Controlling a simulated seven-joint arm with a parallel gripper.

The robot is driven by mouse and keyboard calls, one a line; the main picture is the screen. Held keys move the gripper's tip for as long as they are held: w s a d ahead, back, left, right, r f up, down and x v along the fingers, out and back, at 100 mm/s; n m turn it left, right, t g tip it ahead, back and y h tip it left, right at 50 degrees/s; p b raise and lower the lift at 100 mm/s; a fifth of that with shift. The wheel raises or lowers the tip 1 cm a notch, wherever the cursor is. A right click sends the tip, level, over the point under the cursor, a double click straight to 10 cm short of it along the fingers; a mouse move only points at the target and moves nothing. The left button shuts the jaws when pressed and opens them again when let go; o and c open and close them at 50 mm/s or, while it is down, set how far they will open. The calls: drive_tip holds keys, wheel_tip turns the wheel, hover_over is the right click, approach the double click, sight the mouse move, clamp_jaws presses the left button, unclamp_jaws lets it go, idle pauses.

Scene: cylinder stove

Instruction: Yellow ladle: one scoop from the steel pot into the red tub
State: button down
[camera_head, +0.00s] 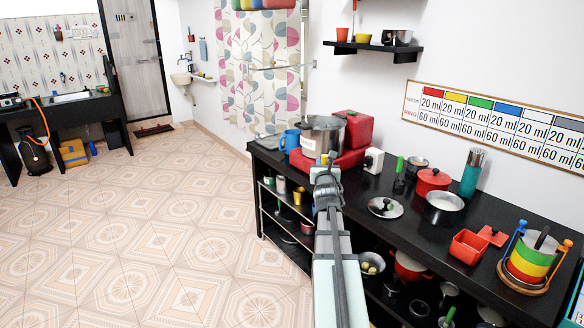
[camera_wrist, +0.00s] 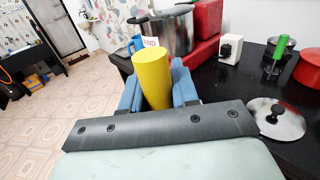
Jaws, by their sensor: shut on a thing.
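My gripper (camera_head: 326,172) is shut on a yellow cylindrical piece (camera_wrist: 151,77), which looks like the handle of the yellow ladle; a bit of it shows in the head view (camera_head: 325,158). The ladle's bowl is not visible in either view. The steel pot (camera_head: 318,137) sits on a red appliance at the counter's far end, just beyond my gripper; it shows at the top of the wrist view (camera_wrist: 170,38). The pot's contents cannot be seen. The red tub (camera_head: 467,247) stands at the counter's front right, with a red lid-like piece beside it.
The black counter (camera_head: 365,188) also carries a blue mug (camera_head: 290,140), a white dial box (camera_head: 373,160), a pot lid (camera_head: 385,207), a steel pan (camera_head: 443,203), a red pot (camera_head: 432,181), a teal flask (camera_head: 471,172) and a stand of coloured bowls (camera_head: 530,262).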

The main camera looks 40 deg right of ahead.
drive_tip(key=s+d+m+g+h, duration=0.25)
drive_tip(key=s+d+g, duration=0.25)
drive_tip(key=s+d, duration=0.65)
drive_tip(key=s+d+m+g+h, duration=0.2)
drive_tip(key=s+d+m+g, duration=0.35)
drive_tip(key=d, duration=1.05)
drive_tip(key=s+d+m+g+h, duration=0.2)
drive_tip(key=s+d+g, duration=0.1)
drive_tip(key=s+d, duration=0.95)
wheel_tip(320, 180, down, 12)
drive_tip(key=w+d, duration=0.1)
drive_tip(key=shift+w+d, duration=0.2)
drive_tip(key=shift+f+g, duration=0.15)
drive_tip(key=shift+g, duration=0.1)
wheel_tip(320, 180, up, 11)
idle(1.2)
idle(0.5)
